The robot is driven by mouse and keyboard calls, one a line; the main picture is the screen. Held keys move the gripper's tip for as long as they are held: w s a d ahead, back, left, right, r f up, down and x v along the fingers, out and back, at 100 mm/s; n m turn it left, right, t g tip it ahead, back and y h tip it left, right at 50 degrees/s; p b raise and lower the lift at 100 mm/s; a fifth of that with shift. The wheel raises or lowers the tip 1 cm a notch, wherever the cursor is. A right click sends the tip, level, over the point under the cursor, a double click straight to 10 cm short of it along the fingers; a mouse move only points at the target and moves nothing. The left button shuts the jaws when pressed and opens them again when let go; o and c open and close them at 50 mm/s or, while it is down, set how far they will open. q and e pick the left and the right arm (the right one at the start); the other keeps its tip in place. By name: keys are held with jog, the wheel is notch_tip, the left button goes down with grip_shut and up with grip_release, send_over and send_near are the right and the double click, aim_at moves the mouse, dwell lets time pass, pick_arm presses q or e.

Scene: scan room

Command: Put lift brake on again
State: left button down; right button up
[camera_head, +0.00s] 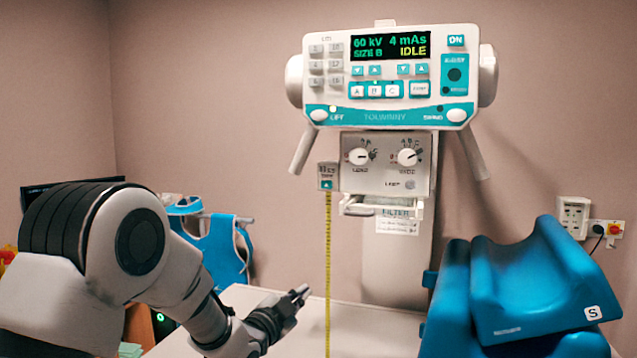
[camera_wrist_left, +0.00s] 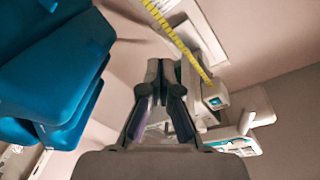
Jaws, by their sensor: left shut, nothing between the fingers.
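The X-ray head (camera_head: 390,75) hangs on the back wall. Its panel reads 60 kV, 4 mAs, SIZE B and IDLE. A similar button marked SWING (camera_head: 457,115) is at the lower right. My left gripper (camera_head: 299,293) is shut and empty, low over the white table and well below the panel. Its dark fingers (camera_wrist_left: 164,82) also show in the left wrist view, with part of the head (camera_wrist_left: 245,135) beyond at the right.
A yellow tape measure (camera_head: 328,260) hangs just right of my left gripper. A handle bar (camera_head: 382,208) juts out below the collimator. Blue padded supports (camera_head: 535,285) fill the lower right. A blue apron (camera_head: 222,250) hangs at the left. The white table (camera_head: 365,330) is clear near the gripper.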

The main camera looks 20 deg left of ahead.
pick_arm(q)
notch_tip(320, 180, up, 18)
jog(key=f+m+t+h, duration=0.1)
jog(key=m+t+h, duration=0.1)
jog(key=m+t, duration=0.2)
jog(key=m+t+h, duration=0.2)
jog(key=m+h, duration=0.3)
jog(key=m, duration=0.1)
send_near(312, 118)
jog(key=s+d+r, duration=0.4)
jog(key=s+r, duration=0.2)
jog(key=shift+w+r, duration=0.1)
jog(key=shift+r, duration=0.05)
jog(key=shift+w+d+p, duration=0.15)
jog(key=shift+w+p, duration=3.1)
jog(key=shift+w, duration=1.2)
jog(key=shift+w, duration=0.1)
